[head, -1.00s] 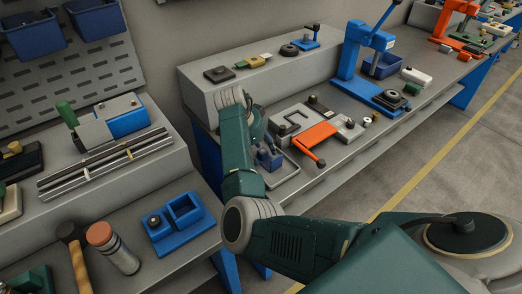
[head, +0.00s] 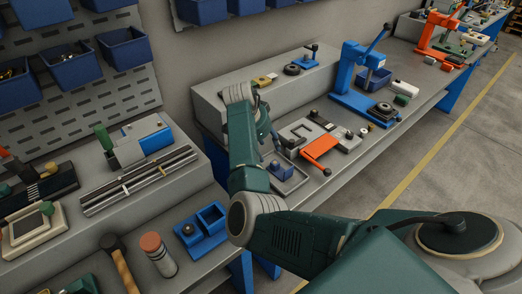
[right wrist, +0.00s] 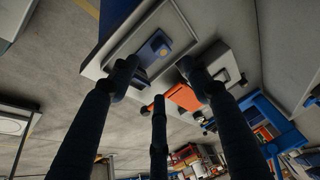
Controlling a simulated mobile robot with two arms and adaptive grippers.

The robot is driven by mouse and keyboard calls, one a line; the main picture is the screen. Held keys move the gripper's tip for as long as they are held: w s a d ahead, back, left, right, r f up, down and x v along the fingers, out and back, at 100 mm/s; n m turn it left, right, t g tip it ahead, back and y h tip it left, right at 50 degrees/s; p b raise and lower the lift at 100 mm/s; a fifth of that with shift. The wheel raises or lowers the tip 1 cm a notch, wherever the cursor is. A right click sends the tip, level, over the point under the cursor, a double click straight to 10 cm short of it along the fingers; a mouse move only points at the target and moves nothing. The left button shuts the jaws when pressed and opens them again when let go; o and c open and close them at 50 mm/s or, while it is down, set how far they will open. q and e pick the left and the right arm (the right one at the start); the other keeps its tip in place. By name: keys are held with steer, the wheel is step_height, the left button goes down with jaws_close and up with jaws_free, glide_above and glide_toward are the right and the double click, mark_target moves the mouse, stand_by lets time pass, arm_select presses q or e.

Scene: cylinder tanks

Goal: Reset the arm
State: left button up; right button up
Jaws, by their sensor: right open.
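My right arm (head: 243,150) comes in from the lower right of the head view, bends at a round joint and reaches up over the bench. Its gripper (head: 270,132) is partly hidden by the wrist and hangs beside a grey tray (head: 292,184) with a small blue block (head: 281,169). In the right wrist view, the dark fingers of the gripper (right wrist: 155,80) are spread apart with nothing between them. The blue block (right wrist: 152,48) and an orange-handled fixture (right wrist: 184,97) lie beyond the fingertips. My left gripper is not in view.
A blue press (head: 350,78) and an orange press (head: 437,32) stand farther along the bench. On the nearer left bench are a blue two-part holder (head: 203,232), a hammer (head: 122,265) and a red-topped cylinder (head: 157,254). Open floor (head: 455,165) lies to the right.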

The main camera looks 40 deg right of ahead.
steer(key=s+f+n, duration=0.2)
steer(key=s, duration=0.2)
steer(key=s+d+f+n, duration=0.1)
steer(key=s+f+n, duration=0.1)
steer(key=s+n, duration=0.1)
steer(key=s+f+n+t+h, duration=0.1)
steer(key=s+f+n, duration=0.1)
steer(key=s, duration=0.3)
steer(key=shift+s+d+f, duration=0.2)
steer(key=shift+d+f, duration=0.2)
steer(key=shift+f, duration=0.2)
steer(key=s+a+f+n+t+y, duration=0.1)
steer(key=s+a+n+y, duration=0.4)
steer(key=s+a+n, duration=1.3)
steer(key=s+a+f+m+g+b, duration=0.1)
steer(key=s+a+f+m+b, duration=0.15)
steer(key=f, duration=1.35)
steer(key=s+a+f+m+b, duration=0.1)
steer(key=s+a+f+b, duration=0.15)
steer(key=f, duration=1.25)
arm_select(q)
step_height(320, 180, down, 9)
steer(key=b, duration=0.4)
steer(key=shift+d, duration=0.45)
arm_select(e)
steer(key=s+d+f+g, duration=0.1)
steer(key=s+d+f, duration=0.2)
steer(key=s+f, duration=1.4)
step_height(320, 180, down, 4)
steer(key=shift+s, duration=0.4)
